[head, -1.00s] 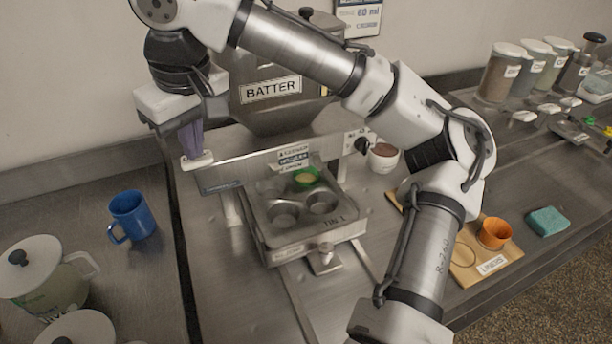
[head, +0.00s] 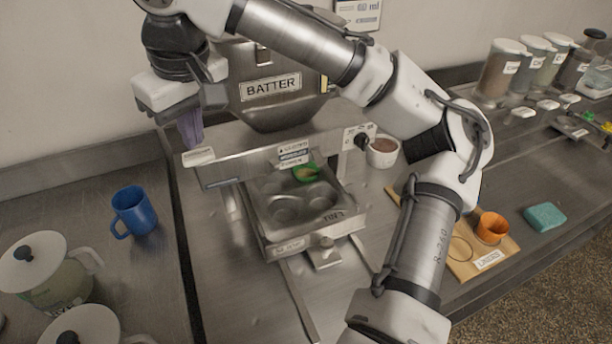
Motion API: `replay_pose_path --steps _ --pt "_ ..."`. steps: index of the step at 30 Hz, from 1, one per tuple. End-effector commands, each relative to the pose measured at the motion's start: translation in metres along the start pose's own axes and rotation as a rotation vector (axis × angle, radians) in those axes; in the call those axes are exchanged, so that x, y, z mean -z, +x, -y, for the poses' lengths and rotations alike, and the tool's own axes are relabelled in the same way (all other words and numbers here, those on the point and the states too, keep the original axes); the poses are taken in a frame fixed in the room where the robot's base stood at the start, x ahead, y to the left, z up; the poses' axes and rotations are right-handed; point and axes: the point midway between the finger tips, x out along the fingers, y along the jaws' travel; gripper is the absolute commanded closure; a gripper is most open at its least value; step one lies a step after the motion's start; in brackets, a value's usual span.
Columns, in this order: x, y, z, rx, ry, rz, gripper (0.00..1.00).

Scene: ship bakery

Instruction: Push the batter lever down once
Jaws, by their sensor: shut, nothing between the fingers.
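The batter dispenser (head: 285,108) is a grey metal hopper labelled BATTER, standing at the back. A pale pad (head: 198,157), which looks like the end of the batter lever, sits at the left end of the metal bar below the hopper. My gripper (head: 191,143) points down with its purplish fingers shut and empty. Its fingertips are at or just above the pad; I cannot tell whether they touch. Under the bar is a muffin tin (head: 328,222) with several cups. A green liner (head: 306,173) sits in its back right cup; its contents are unclear.
A blue mug (head: 134,212) and white-lidded jugs (head: 32,257) stand at left. A bowl of brown stuff (head: 383,152) is right of the hopper. An orange liner (head: 491,228) on a wooden board and a teal sponge (head: 545,216) lie at right. Lidded canisters (head: 499,68) stand behind.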

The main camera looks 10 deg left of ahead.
Motion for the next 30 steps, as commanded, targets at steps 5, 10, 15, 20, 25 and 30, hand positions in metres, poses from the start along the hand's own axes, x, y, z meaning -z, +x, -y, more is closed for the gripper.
replay_pose_path --steps 5,10,15,20,25,30 --pt "0.004 -0.017 0.001 0.0 -0.001 -0.002 1.0" --pt "0.007 -0.034 0.001 0.0 -0.001 -0.001 1.0" --pt "0.011 -0.05 0.0 0.001 0.0 -0.002 1.0" --pt "0.011 -0.056 0.0 0.001 0.0 -0.001 1.0" --pt "0.011 -0.057 0.0 0.0 0.0 0.0 1.0" --pt "0.011 -0.056 0.0 0.001 0.0 -0.001 1.0"
